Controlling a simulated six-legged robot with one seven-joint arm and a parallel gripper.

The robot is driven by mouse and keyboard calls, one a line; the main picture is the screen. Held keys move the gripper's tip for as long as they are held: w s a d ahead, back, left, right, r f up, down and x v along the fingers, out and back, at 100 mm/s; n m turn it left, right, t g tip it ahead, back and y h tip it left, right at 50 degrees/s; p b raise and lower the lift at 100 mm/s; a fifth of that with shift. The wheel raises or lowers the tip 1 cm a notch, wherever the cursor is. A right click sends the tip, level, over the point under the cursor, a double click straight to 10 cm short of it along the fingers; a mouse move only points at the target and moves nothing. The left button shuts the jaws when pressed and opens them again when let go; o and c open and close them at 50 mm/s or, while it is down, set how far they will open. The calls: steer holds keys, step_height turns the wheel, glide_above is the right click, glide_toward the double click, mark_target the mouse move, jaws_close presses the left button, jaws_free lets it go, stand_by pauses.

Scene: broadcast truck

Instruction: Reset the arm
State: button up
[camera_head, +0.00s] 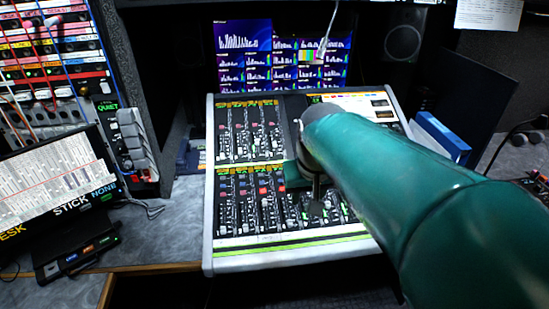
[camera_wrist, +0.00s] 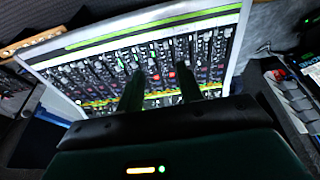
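My green arm reaches in from the right in the head view and covers the right part of the mixing console (camera_head: 235,245). My gripper (camera_head: 312,190) is over the middle of the console and is partly hidden by my arm in that view. In the wrist view, my gripper (camera_wrist: 160,80) shows two dark fingers standing apart with nothing between them. They point toward the faders and knobs of the console (camera_wrist: 150,30). I cannot tell how far the fingertips are above the panel.
Lit screens (camera_head: 270,60) stand behind the console. A patch rack (camera_head: 50,60) with cables and a tilted labelled panel (camera_head: 55,180) are at the left. A blue box (camera_head: 440,138) stands at the right, and a speaker (camera_head: 403,40) is behind. Grey desk surface (camera_head: 170,235) shows left of the console.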

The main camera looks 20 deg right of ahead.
steer(key=shift+s, duration=0.35)
steer(key=shift+a, duration=0.15)
steer(key=s+a+n+t+y, duration=0.1)
steer(key=s+a+n+t, duration=0.1)
steer(key=s+a, duration=0.5)
steer(key=shift+s+a+f, duration=0.3)
steer(key=shift+s+f, duration=0.1)
steer(key=shift+s, duration=0.25)
steer(key=shift+d, duration=0.15)
stand_by(0.6)
